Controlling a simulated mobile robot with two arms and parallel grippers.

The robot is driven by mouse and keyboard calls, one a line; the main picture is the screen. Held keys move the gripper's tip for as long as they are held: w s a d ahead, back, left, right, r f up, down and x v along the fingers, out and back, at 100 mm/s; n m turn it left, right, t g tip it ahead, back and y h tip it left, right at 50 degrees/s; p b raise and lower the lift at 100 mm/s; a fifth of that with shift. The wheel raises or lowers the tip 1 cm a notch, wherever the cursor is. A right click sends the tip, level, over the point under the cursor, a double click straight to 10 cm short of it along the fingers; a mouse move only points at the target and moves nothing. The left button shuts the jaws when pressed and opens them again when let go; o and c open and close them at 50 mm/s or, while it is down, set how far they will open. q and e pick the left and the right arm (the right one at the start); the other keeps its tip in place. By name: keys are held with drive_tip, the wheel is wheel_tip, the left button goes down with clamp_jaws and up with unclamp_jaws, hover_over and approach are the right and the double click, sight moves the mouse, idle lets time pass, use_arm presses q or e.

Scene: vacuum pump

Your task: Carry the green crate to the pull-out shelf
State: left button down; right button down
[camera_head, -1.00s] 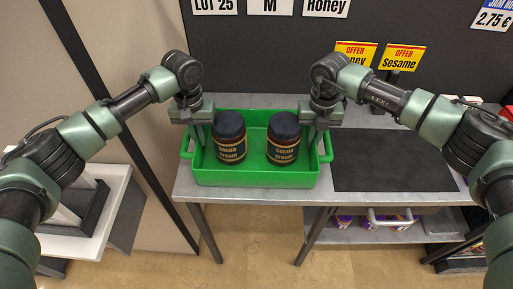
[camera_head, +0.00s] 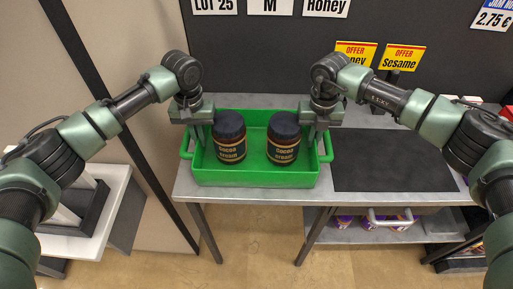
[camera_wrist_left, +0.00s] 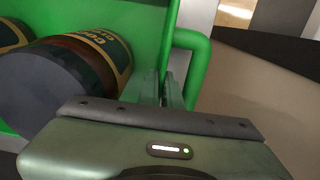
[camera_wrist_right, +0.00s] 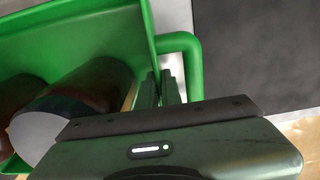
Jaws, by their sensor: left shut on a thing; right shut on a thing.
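The green crate (camera_head: 255,178) sits on the grey table with two dark jars of cocoa cream in it, a left jar (camera_head: 230,137) and a right jar (camera_head: 283,138). My left gripper (camera_head: 196,138) is shut on the crate's left side; the left wrist view shows its fingers (camera_wrist_left: 168,92) at the green wall beside the handle. My right gripper (camera_head: 315,138) is shut on the crate's right side; the right wrist view shows its fingers (camera_wrist_right: 159,90) at the wall beside the other handle.
A dark mat (camera_head: 392,160) lies on the table (camera_head: 240,101) right of the crate. Yellow offer signs (camera_head: 403,57) stand behind it. Purple-labelled items (camera_head: 343,221) lie on the lower shelf. A white stand (camera_head: 100,215) is at the left. The floor in front is clear.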

drive_tip(key=shift+r, duration=0.1)
